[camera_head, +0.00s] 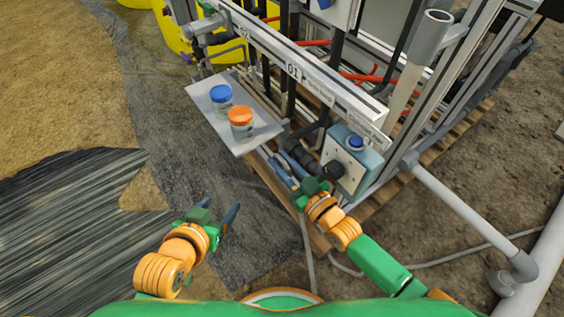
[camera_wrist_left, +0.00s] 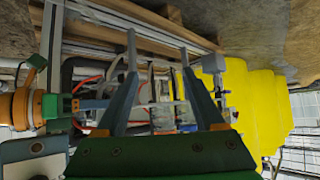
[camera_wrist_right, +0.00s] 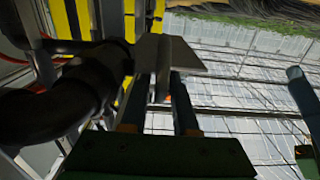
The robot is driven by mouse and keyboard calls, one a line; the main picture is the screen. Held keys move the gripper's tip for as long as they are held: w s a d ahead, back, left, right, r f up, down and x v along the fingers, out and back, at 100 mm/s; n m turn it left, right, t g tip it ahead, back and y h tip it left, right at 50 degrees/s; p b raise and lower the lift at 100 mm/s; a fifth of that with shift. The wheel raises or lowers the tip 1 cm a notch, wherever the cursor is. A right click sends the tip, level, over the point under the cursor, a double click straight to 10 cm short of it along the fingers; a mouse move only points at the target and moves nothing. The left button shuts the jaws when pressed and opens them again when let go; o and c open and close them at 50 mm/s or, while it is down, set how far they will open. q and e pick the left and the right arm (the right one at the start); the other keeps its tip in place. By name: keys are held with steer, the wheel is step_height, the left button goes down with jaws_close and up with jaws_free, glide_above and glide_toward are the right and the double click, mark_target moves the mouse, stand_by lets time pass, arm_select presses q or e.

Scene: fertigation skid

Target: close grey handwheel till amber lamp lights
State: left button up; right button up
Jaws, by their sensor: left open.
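I cannot clearly pick out the grey handwheel; a grey valve-like fitting (camera_head: 203,30) sits at the rack's upper left in the head view. A pale blue-grey box (camera_head: 372,160) at the rack's front right carries a blue domed button or lamp (camera_head: 355,142) and a black knob (camera_head: 333,170). I see no lit amber lamp. My right gripper (camera_head: 286,170) is beside black piping, left of the box. In the right wrist view its fingers (camera_wrist_right: 160,110) stand apart, with no held object clear between them. My left gripper (camera_head: 217,214) is open and empty, low in front of the shelf.
A grey shelf (camera_head: 205,98) holds a blue-lidded jar (camera_head: 221,98) and an orange-lidded jar (camera_head: 240,123). A black elbow pipe (camera_wrist_right: 60,105) is close to the right wrist. Yellow tanks (camera_wrist_left: 255,105) stand behind. A pale pipe (camera_head: 460,205) crosses the right. Ground at left is free.

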steer(key=shift+w+a, duration=0.1)
jaws_close()
